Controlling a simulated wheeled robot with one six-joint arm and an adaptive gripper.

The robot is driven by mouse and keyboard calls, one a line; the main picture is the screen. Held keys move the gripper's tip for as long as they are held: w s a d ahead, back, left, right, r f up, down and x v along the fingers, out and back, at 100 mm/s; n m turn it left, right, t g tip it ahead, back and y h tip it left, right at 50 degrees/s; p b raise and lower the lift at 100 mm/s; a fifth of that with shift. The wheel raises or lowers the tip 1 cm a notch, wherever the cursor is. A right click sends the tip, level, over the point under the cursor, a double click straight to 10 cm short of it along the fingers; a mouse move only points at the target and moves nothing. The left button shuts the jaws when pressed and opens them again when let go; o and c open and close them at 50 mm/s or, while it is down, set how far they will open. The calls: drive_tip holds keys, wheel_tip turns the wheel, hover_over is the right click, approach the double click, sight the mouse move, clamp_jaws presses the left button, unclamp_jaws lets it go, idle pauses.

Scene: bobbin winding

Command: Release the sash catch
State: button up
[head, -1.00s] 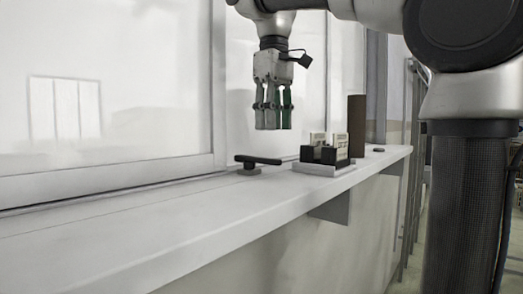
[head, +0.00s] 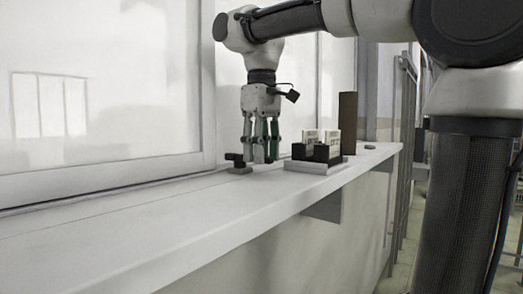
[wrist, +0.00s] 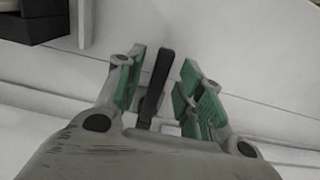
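The sash catch (head: 236,157) is a dark lever on a small grey base, on the white sill by the window's lower frame. In the wrist view its dark lever (wrist: 157,80) stands between the two green-padded fingers. My gripper (head: 260,157) points down at the catch in the head view, fingers low over the sill and hiding the lever's right part. In the wrist view my gripper (wrist: 163,82) is open, with a visible gap between the lever and the right finger. Whether the left finger touches the lever I cannot tell.
Right of the gripper, a pale tray (head: 316,167) holds black blocks with light cards.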

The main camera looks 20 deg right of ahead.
clamp_jaws()
drive_tip(key=shift+d, duration=0.1)
drive_tip(key=n, duration=0.2)
drive_tip(key=w+d+n, duration=0.1)
drive_tip(key=shift+w+d+n, duration=0.2)
drive_tip(key=shift+d+n, duration=0.1)
drive_tip(key=shift+n, duration=0.1)
drive_tip(key=n, duration=0.1)
drive_tip(key=w+n, duration=0.1)
drive_tip(key=shift+w+d+n, duration=0.2)
drive_tip(key=shift+d+n, duration=0.2)
drive_tip(key=w+n, duration=0.1)
drive_tip(key=n, duration=0.1)
drive_tip(key=w+n, duration=0.1)
drive_tip(key=n, duration=0.1)
drive_tip(key=shift+w+d, duration=0.25)
drive_tip(key=shift+d, duration=0.1)
drive_tip(key=shift+w+a+n, duration=0.1)
drive_tip(key=shift+w+n, duration=0.45)
drive_tip(key=shift+n, duration=0.55)
drive_tip(key=shift+w+n, duration=0.55)
drive_tip(key=shift+n, duration=0.55)
